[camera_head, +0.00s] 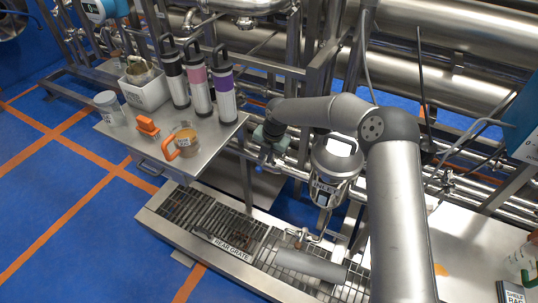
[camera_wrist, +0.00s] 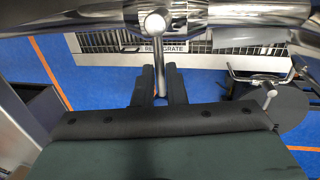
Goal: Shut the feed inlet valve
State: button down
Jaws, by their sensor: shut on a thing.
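The valve's metal lever (camera_wrist: 159,68) shows in the wrist view, running down from a round hub (camera_wrist: 155,22) on a horizontal steel pipe (camera_wrist: 75,14). It lies crosswise to that pipe in the picture. My gripper (camera_wrist: 160,88) has its two dark fingers on either side of the lever's lower part and is shut on it. In the head view my gripper (camera_head: 266,160) is at the pipework beside the steel table, left of a steel canister (camera_head: 336,160) with a partly readable "INLET" label. The lever is hidden there by the gripper.
A steel table (camera_head: 222,130) holds several bottles, an orange-handled jug (camera_head: 184,141) and a white box (camera_head: 146,90). A floor grate (camera_head: 200,217) marked "REAR GRATE" lies below. A second T-shaped handle (camera_wrist: 268,88) is at right in the wrist view. Pipes crowd the back.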

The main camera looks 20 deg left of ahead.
jog(key=c, duration=1.5)
grip_release()
jog(key=d+r, duration=0.1)
jog(key=r, duration=0.4)
jog(key=d+r, duration=0.1)
jog(key=r, duration=0.5)
jog(key=d+r, duration=0.1)
jog(key=r, duration=0.5)
jog(key=shift+s+d, duration=0.2)
